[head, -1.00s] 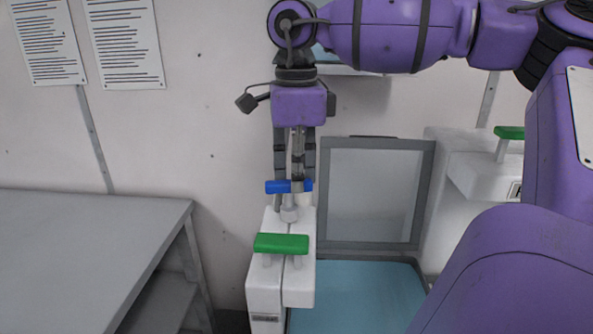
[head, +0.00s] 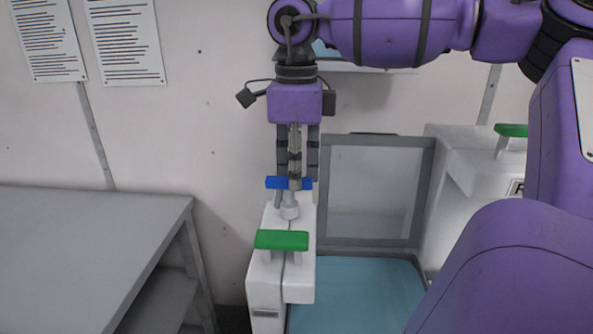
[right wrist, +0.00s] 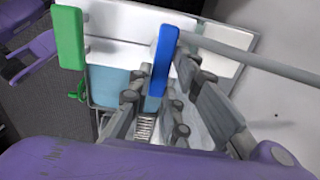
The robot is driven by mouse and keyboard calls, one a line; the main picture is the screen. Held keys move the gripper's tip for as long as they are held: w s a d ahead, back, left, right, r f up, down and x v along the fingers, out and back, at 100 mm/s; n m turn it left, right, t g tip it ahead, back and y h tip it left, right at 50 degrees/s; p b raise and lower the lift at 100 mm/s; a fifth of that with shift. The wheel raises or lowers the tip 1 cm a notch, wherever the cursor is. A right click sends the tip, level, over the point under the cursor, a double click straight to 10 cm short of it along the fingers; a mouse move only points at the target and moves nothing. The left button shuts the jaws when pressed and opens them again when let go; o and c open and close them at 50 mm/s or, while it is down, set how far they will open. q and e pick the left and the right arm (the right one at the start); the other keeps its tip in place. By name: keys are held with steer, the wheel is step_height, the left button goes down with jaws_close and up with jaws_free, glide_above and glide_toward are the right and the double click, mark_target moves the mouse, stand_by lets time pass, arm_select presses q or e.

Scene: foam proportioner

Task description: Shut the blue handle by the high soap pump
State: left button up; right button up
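The blue handle (head: 274,183) is a short bar above the back end of a narrow white housing (head: 265,283). My right gripper (head: 297,181) points down over it, and its fingers hide part of the bar. In the right wrist view the blue handle (right wrist: 165,50) runs lengthwise between the spread fingers of my right gripper (right wrist: 165,85). The gripper looks open; whether a finger touches the bar I cannot tell. My left gripper is not in view. I cannot tell which part is the soap pump.
A green handle (head: 281,240) stands on the same housing, nearer me; another green handle (head: 512,130) is at the right. A grey-framed panel (head: 370,190) stands behind a blue surface (head: 355,295). A grey table (head: 80,240) is at the left.

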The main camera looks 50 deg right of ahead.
steer(key=o, duration=0.3)
step_height(320, 180, up, 12)
steer(key=shift+r, duration=0.1)
stand_by(0.5)
stand_by(0.5)
